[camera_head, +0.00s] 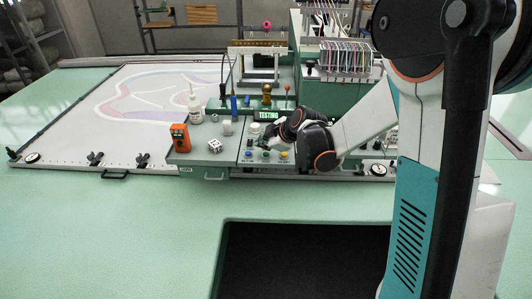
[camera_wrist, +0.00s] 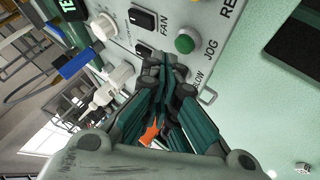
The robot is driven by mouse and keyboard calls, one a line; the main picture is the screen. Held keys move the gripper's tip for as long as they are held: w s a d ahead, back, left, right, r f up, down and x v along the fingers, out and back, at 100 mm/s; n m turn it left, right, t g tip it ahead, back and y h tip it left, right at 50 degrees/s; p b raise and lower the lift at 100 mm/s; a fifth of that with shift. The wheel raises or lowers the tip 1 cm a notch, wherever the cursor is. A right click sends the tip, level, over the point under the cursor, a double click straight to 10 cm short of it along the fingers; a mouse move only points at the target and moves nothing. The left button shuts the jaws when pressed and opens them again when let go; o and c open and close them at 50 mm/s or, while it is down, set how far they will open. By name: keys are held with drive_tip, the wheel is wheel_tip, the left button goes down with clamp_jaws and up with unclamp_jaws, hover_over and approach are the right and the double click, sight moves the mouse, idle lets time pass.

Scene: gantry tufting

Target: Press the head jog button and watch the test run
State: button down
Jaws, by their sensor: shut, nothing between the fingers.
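The control panel (camera_head: 243,157) carries a row of buttons and a lit display (camera_head: 267,115) reading TESTING. In the wrist view, a round green button (camera_wrist: 185,44) sits beside the label JOG (camera_wrist: 210,50). My gripper (camera_head: 263,143) is over the panel. I cannot tell whether the fingertips touch the panel.
A black FAN rocker switch (camera_wrist: 143,19) is close to the fingers. An orange device (camera_head: 180,138), a white bottle (camera_head: 195,103) and a white die-like cube (camera_head: 215,146) stand left of the buttons.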

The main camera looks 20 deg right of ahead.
sight(264, 155)
drive_tip(key=shift+r+p, duration=1.65)
drive_tip(key=shift+r, duration=0.9)
drive_tip(key=s+r+m+h+b, duration=0.1)
drive_tip(key=s+r+m+b, duration=0.15)
drive_tip(key=s, duration=0.55)
drive_tip(key=s+r+m+h+b, duration=0.15)
drive_tip(key=s+m, duration=0.25)
drive_tip(key=s, duration=0.4)
drive_tip(key=s+f+m+b, duration=0.2)
drive_tip(key=s+m, duration=0.1)
drive_tip(key=s, duration=0.5)
drive_tip(key=s+f+m+g+h+b, duration=0.1)
drive_tip(key=s+m+b, duration=0.2)
drive_tip(key=s, duration=0.6)
drive_tip(key=shift+d+f+m, duration=0.35)
drive_tip(key=shift+d+m, duration=0.05)
drive_tip(key=shift+m, duration=0.25)
drive_tip(key=shift+s, duration=0.1)
idle(1.4)
